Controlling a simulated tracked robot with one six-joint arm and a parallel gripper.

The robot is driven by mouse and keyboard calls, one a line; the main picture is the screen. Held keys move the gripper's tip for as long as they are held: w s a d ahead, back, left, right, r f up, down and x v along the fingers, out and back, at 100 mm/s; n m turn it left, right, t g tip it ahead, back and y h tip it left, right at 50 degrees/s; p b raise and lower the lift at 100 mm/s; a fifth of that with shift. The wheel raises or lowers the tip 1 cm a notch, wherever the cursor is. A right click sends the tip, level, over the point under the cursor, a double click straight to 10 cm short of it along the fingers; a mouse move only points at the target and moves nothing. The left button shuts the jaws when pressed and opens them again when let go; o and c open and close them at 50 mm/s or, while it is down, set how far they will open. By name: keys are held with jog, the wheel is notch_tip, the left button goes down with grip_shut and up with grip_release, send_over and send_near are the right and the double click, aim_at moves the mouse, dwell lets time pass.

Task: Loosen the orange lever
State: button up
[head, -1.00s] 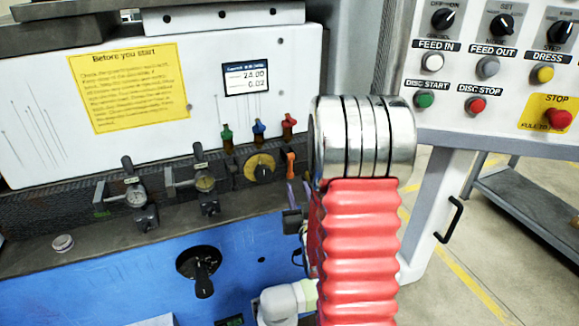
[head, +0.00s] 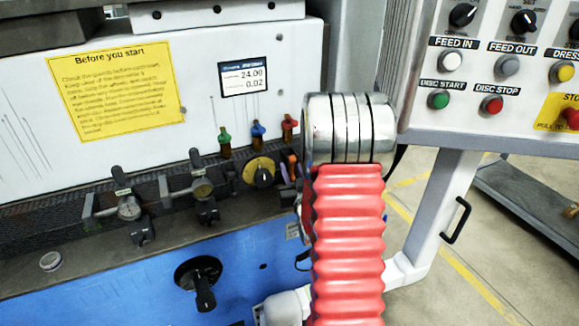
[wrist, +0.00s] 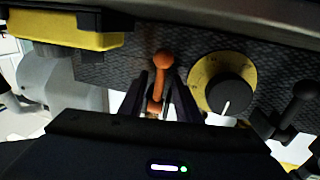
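The orange lever (wrist: 161,72) stands near the middle of the wrist view, its round knob up and its arm running down. It also shows in the head view (head: 292,158), partly hidden by my arm. My gripper (wrist: 160,88) is open, with one dark finger on each side of the lever's lower part in the wrist view. I cannot tell whether either finger touches it. In the head view my arm hides most of the gripper.
A yellow dial with a black knob (wrist: 226,95) is just right of the lever in the wrist view, with a dark lever (wrist: 296,110) beyond it. Green (head: 225,141), blue (head: 258,133) and red (head: 289,127) valves sit above. A control panel (head: 490,75) stands at the right.

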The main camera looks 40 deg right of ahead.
jog(key=shift+w+d, duration=0.1)
jog(key=shift+w, duration=0.35)
jog(key=shift+s, duration=0.1)
jog(key=shift+c, duration=1)
jog(key=shift+d, duration=0.1)
grip_shut()
